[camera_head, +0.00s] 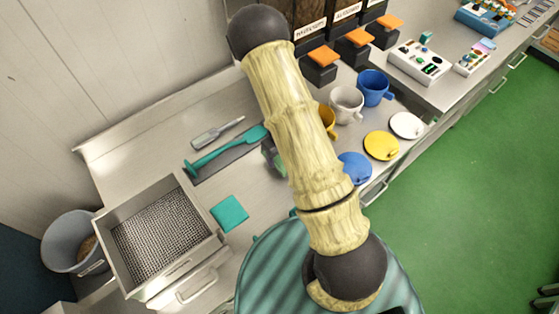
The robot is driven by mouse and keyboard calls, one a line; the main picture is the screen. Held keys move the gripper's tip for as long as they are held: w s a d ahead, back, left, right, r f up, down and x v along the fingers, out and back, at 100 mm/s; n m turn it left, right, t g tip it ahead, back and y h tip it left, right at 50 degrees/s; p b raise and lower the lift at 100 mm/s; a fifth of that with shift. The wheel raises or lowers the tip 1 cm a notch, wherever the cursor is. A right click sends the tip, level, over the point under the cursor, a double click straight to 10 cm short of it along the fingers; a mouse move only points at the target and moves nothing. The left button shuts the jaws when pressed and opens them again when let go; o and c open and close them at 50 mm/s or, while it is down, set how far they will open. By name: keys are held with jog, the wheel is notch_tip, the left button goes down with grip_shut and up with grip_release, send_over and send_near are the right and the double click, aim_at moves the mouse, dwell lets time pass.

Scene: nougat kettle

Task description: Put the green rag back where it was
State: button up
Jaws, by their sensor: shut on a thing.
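My gripper (270,154) is mostly hidden behind my own pale yellow arm in the head view. A small grey part of it shows at the arm's left edge, above the steel counter. A bit of dull green, which looks like the green rag (281,165), shows beside it, and the gripper is shut on it. Its shape and whether it touches the counter are hidden. A flat teal square cloth (230,213) lies apart on the counter, lower left of my gripper, right of the steel basin.
A teal spatula (225,150) lies on a dark mat left of my gripper, with a grey-handled tool (217,132) behind. Blue (374,88), white (346,104) and yellow cups and their lids stand right of my arm. A mesh-bottomed basin (207,228) is lower left.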

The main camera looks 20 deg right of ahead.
jog(key=shift+f, duration=0.1)
jog(key=shift+f, duration=1.8)
jog(key=shift+f, duration=0.15)
jog(key=o, duration=0.9)
jog(key=shift+o, duration=0.2)
